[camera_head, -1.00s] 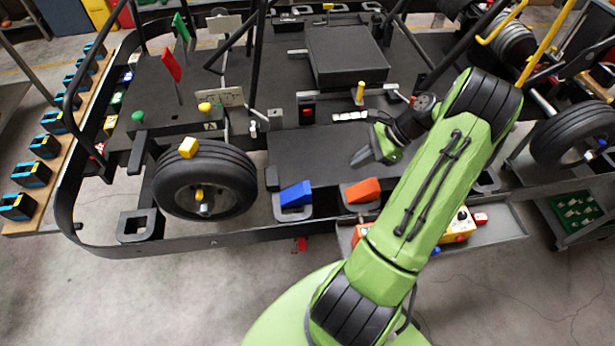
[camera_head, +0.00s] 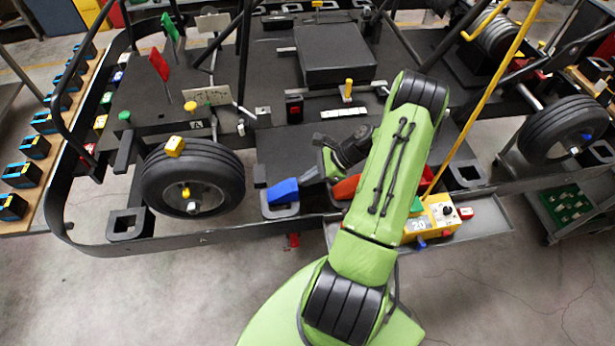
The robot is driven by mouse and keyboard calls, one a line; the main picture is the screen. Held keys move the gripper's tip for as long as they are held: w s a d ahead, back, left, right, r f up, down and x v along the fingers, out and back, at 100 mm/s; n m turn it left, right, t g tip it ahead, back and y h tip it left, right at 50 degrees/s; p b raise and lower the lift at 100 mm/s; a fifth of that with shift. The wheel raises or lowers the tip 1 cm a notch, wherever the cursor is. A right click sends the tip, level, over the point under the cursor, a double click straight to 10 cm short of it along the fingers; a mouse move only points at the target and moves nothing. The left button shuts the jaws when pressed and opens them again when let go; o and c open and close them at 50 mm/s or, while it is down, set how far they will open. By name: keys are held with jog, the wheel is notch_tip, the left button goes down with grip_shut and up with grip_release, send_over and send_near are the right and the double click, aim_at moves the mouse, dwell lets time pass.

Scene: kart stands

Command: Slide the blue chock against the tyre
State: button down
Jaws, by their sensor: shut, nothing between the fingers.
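The blue chock (camera_head: 282,192) is a small wedge on a dark frame holder, to the right of the black tyre (camera_head: 158,196). A gap shows between the chock and the tyre. My gripper (camera_head: 306,179) is shut and empty, low down just right of the blue chock. Its fingertips point left at the chock's right end; I cannot tell whether they touch it. An orange chock (camera_head: 345,188) lies just right of the gripper, partly hidden behind my arm.
A yellow control box (camera_head: 430,218) sits on a grey tray (camera_head: 486,226) at the right. A yellow knob (camera_head: 174,144) stands by the tyre's top. A dark rail (camera_head: 215,236) runs along the front. A black raised box (camera_head: 335,65) stands behind.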

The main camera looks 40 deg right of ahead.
aim_at(285, 186)
jog(key=shift+w+a, duration=0.15)
jog(key=shift+a, duration=0.05)
jog(key=w+a, duration=0.4)
jog(key=a, duration=0.1)
jog(key=shift+w+p, duration=0.1)
jog(key=shift+p, duration=0.25)
